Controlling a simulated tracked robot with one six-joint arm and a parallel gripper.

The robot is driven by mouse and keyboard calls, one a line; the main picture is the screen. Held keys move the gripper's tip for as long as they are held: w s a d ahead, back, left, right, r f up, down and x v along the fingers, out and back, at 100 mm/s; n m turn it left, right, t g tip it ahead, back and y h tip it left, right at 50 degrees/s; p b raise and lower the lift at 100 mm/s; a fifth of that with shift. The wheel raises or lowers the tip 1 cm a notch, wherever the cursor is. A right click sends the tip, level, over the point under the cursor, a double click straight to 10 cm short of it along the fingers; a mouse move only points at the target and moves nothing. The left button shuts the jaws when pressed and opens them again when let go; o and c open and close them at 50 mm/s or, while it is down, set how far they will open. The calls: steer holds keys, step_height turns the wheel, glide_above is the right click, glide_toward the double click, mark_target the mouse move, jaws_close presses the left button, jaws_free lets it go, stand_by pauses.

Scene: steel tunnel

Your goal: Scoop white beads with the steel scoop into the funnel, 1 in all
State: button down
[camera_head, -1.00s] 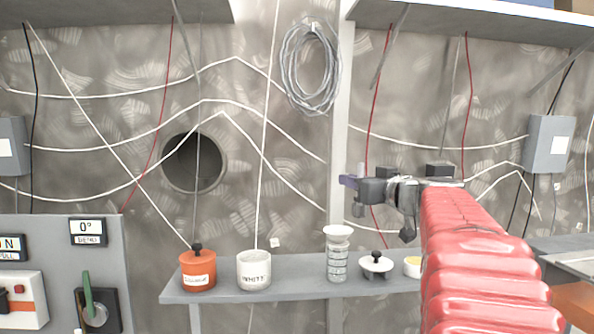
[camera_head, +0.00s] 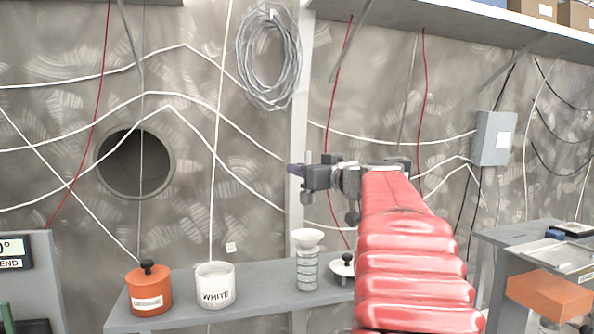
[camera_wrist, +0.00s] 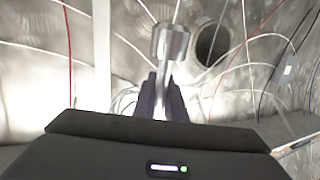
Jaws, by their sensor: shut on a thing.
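My gripper (camera_head: 297,172) is raised well above the shelf, level with the wall behind it. I cannot see into the scoop. The white pot marked WHITE (camera_head: 215,287) stands open on the shelf, below and left of my gripper; its fill looks white. The white funnel (camera_head: 307,239) sits on top of a clear ribbed cylinder (camera_head: 307,273), right of the pot and below my gripper.
An orange lidded pot (camera_head: 149,290) stands left on the shelf (camera_head: 255,291). A white lid with a black knob (camera_head: 342,266) is right of the cylinder, partly behind my red arm. A side table with an orange box (camera_head: 550,296) is at the right.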

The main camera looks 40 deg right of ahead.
mark_target(306, 153)
steer(key=shift+a, duration=0.15)
steer(key=shift+a+f+n+t+y, duration=1.6)
steer(key=shift+a+f+n, duration=1.95)
steer(key=shift+n, duration=5.45)
steer(key=shift+d+r+m+g+h, duration=0.55)
steer(key=shift+d+r+m, duration=1)
steer(key=shift+m, duration=1.45)
steer(key=shift+d+r+m+g+h, duration=0.5)
steer(key=shift+d+r+m, duration=0.4)
steer(key=shift+r+m, duration=1.7)
steer(key=shift+d+r+m+g+h, duration=0.55)
steer(key=shift+d+r+m, duration=0.8)
steer(key=shift+m, duration=2.05)
steer(key=shift+a, duration=0.1)
